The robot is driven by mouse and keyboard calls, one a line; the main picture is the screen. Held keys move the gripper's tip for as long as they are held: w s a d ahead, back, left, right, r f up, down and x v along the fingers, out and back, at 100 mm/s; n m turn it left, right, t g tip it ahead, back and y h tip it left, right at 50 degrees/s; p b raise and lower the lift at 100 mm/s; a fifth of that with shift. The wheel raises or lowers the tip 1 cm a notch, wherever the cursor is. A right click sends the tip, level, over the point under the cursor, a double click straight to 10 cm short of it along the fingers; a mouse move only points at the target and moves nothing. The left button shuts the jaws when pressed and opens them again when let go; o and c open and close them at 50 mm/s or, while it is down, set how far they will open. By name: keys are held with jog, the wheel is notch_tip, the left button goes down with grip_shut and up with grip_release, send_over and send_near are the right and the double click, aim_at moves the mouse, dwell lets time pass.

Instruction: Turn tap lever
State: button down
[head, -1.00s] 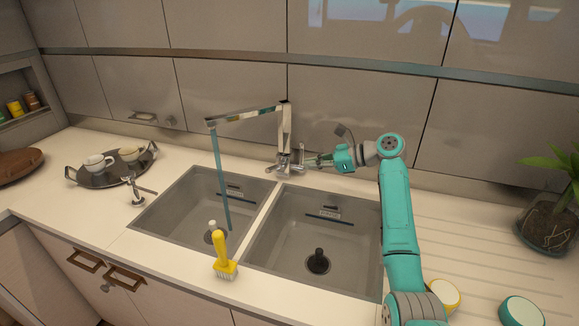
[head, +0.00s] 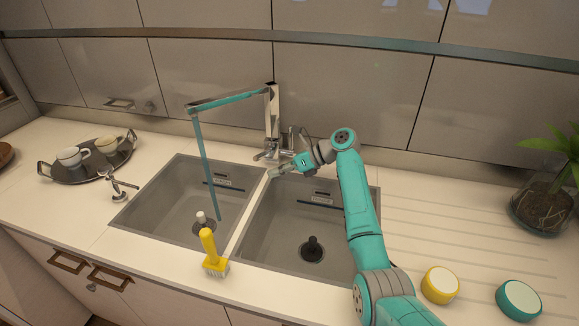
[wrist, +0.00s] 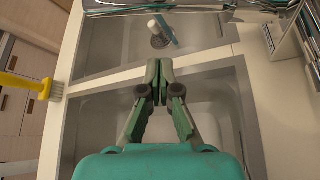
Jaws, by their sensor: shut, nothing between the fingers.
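The chrome tap (head: 272,122) stands behind the double sink, its long spout reaching left, and a bluish stream of water (head: 208,170) falls into the left basin. The small tap lever (head: 264,155) is at the foot of the tap. My gripper (head: 273,172) is shut and empty, just in front and to the right of the tap base. In the wrist view my gripper (wrist: 159,66) points down over the sink with its fingertips together. The tap's chrome parts (wrist: 255,5) run along the top of that view.
A yellow brush (head: 211,250) stands at the sink's front edge. Two round containers (head: 440,284) and a potted plant (head: 543,205) are at the right.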

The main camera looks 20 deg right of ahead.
aim_at(264, 154)
jog(key=w+r, duration=0.1)
jog(key=w+a+r, duration=0.1)
jog(key=shift+w+a+r, duration=0.2)
jog(key=shift+w+r, duration=0.05)
jog(key=shift+r, duration=0.05)
dwell(0.3)
jog(key=shift+w+d+r, duration=0.2)
jog(key=shift+r, duration=0.6)
